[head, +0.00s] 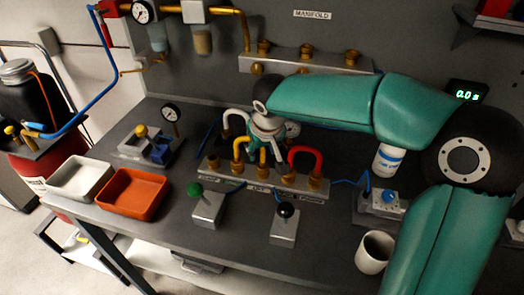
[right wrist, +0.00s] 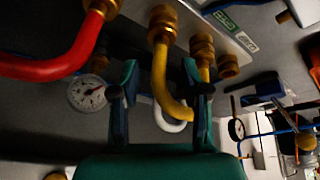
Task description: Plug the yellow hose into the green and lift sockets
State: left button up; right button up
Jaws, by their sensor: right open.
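The yellow hose (head: 240,147) is at the front of the socket block (head: 288,186) in the head view, partly hidden by my right gripper. In the right wrist view the yellow hose (right wrist: 159,82) runs from a brass fitting (right wrist: 163,22) and curves between the fingertips. A second yellow length shows at another brass fitting (right wrist: 203,46), partly behind a finger. I cannot tell how firmly either end is seated. My right gripper (right wrist: 161,88) is open, with a finger on each side of the curve; in the head view (head: 266,132) it is over the block.
A red hose (head: 305,153) arches right of the yellow one, and a white hose (head: 236,114) stands behind. A green-knobbed lever (head: 196,190) and a black-knobbed lever (head: 286,211) stand in front. A white cup (head: 374,252) and orange tray (head: 132,193) are on the bench.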

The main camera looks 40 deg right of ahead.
jog(key=v, duration=1)
jog(key=shift+s+a+r, duration=0.15)
jog(key=shift+a+r, duration=0.05)
jog(key=shift+r, duration=0.15)
